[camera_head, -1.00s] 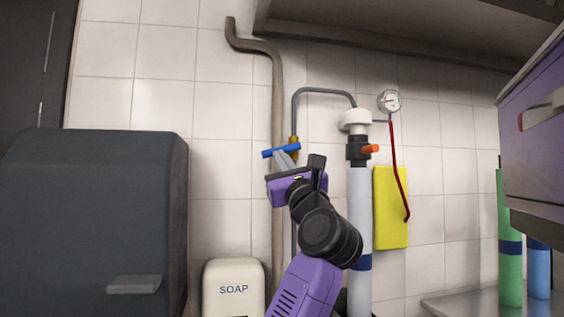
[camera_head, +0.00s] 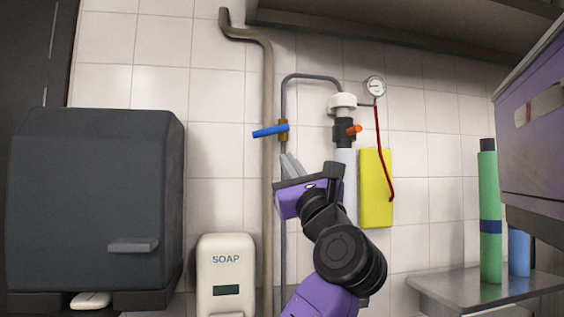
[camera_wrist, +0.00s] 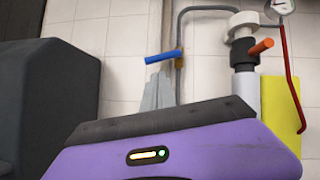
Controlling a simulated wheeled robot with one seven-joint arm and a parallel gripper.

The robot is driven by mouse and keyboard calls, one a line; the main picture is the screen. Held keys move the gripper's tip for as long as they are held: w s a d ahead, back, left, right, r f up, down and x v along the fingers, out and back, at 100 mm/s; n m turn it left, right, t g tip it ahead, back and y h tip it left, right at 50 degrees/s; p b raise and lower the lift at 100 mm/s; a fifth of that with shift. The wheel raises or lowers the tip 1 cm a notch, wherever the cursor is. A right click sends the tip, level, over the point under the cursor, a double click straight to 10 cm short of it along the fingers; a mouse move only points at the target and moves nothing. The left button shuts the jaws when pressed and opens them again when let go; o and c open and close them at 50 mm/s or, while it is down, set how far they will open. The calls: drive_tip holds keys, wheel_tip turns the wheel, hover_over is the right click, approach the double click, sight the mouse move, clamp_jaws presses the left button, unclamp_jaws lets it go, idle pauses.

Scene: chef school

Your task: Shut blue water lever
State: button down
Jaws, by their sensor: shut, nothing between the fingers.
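The blue water lever (camera_head: 268,131) is a short blue handle on a brass valve (camera_head: 283,130) on a thin grey pipe. It points left, roughly level, across the pipe. In the wrist view the blue lever (camera_wrist: 163,57) shows just above the fingertips. My gripper (camera_head: 290,163) is shut and empty, with its grey fingers pointing up, below and slightly right of the lever in the head view. A gap shows between fingers and lever there. In the wrist view the fingers (camera_wrist: 159,88) reach up close under the lever; I cannot tell depth from that view.
An orange lever (camera_head: 354,129) sits on a black valve to the right, beside a gauge (camera_head: 375,87) and red tube. A thick brown pipe (camera_head: 267,190) runs behind the blue lever.

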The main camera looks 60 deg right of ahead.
drive_tip(key=shift+v, duration=0.9)
